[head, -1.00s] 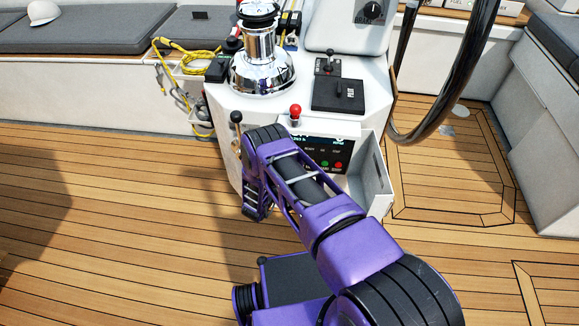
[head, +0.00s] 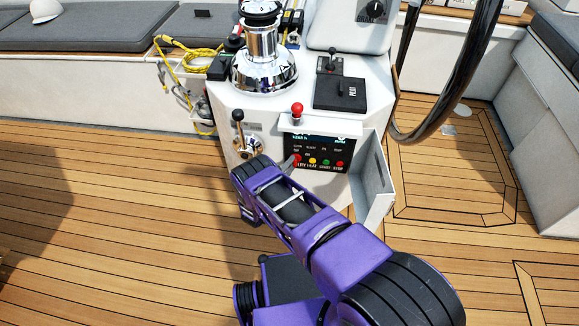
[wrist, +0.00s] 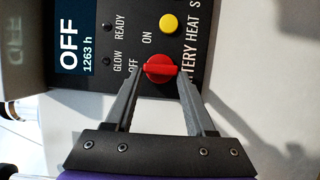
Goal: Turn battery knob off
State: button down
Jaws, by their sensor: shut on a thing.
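The red battery knob (wrist: 160,69) sits on the dark engine panel, beside the lettering "BATTERY", with "OFF" and "ON" labels near it. Its raised bar lies roughly across the wrist picture, one end toward "OFF". My gripper (wrist: 161,73) is shut on the knob, one finger on each side. In the head view the knob (head: 297,160) shows small and red at the panel's lower left, my gripper reaching it from the left. Which end of the bar is the pointer, I cannot tell.
The panel's screen (wrist: 75,40) reads "OFF 1263 h". A yellow button (wrist: 169,23) is near the knob. A lever (head: 238,118) stands left of the panel and a red-topped lever (head: 297,112) above it. An open panel door (head: 375,190) is on the right.

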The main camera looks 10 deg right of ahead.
jog(key=shift+s+d, duration=0.1)
jog(key=shift+c, duration=1.2)
grip_release()
jog(key=v, duration=1.7)
jog(key=shift+a, duration=0.25)
